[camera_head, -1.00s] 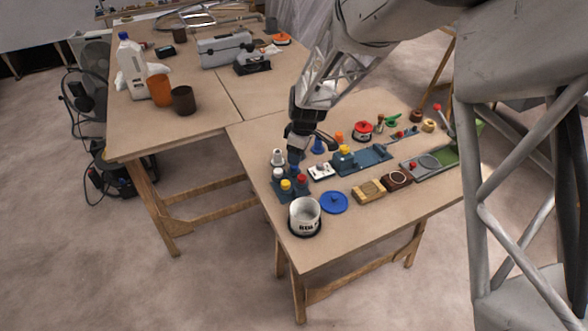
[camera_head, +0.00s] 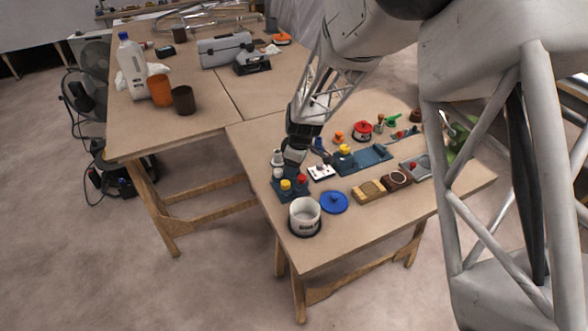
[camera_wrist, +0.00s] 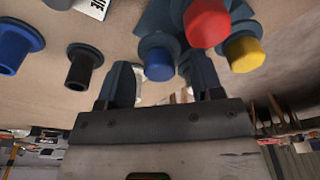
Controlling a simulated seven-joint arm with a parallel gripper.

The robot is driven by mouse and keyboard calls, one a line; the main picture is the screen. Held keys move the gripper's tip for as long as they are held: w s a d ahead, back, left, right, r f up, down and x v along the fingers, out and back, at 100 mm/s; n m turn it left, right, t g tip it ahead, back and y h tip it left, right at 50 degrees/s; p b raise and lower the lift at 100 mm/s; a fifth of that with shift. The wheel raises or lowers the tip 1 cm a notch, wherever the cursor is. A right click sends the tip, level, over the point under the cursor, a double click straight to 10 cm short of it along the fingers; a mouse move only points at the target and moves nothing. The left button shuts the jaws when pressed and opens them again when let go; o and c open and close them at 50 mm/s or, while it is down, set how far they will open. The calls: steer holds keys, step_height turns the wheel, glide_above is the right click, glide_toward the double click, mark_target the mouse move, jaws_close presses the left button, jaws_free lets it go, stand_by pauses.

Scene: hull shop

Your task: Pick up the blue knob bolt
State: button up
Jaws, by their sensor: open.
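The blue knob bolt (camera_wrist: 158,62) shows in the wrist view as a faceted blue knob on a wider collar, beside a red knob (camera_wrist: 206,22) and a yellow knob (camera_wrist: 244,52). My gripper (camera_wrist: 162,66) is open, with one finger on each side of the blue knob in that picture. I cannot tell whether either finger touches it. In the head view my gripper (camera_head: 292,163) is low over the back of the dark blue knob block (camera_head: 290,195), and hides the blue knob there.
White knobs (camera_head: 278,172) stand left of my gripper. A white switch box (camera_head: 321,171) is right. In the wrist view, a black knob (camera_wrist: 84,66) and another blue piece (camera_wrist: 17,46) stand left.

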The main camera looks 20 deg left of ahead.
steer(key=c, duration=1)
steer(key=shift+r, duration=0.1)
step_height(320, 180, up, 10)
stand_by(0.4)
steer(key=shift+s+d, duration=0.1)
stand_by(0.4)
